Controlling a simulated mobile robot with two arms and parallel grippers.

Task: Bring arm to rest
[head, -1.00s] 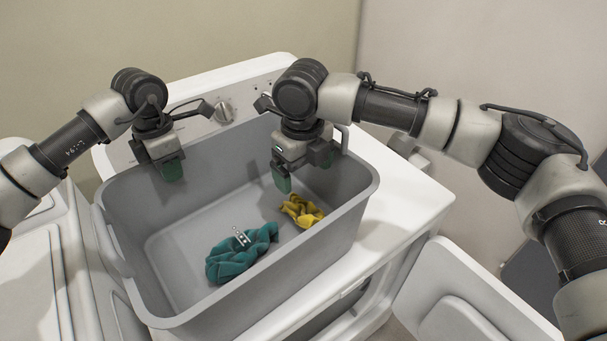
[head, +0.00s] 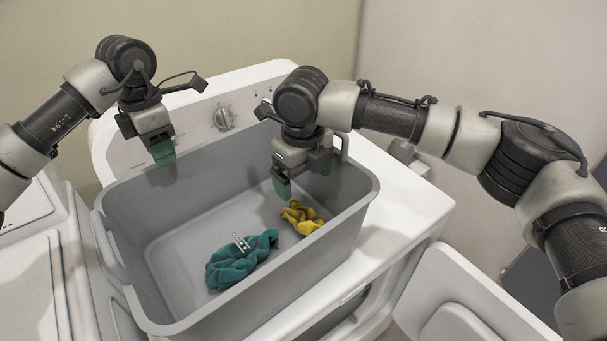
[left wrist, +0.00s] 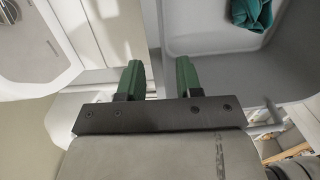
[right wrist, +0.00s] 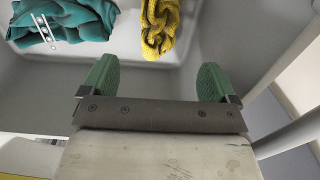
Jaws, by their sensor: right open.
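My left gripper (head: 163,152) hangs over the back-left rim of the grey basket (head: 345,215). In the left wrist view its green fingers (left wrist: 159,78) are a little apart with nothing between them. My right gripper (head: 303,176) is open and empty, fingers down inside the basket's back-right part. In the right wrist view its fingers (right wrist: 157,82) stand wide apart. A crumpled teal towel (head: 240,262) lies on the basket floor; it also shows in the left wrist view (left wrist: 252,12). A small yellow towel (head: 300,217) lies to its right, apart from both grippers.
The basket stands on a white machine (head: 405,205) with a control knob (head: 224,118) at the back. Its open door (head: 480,300) is at the lower right. Another white machine (head: 25,265) stands at the left. Walls are behind.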

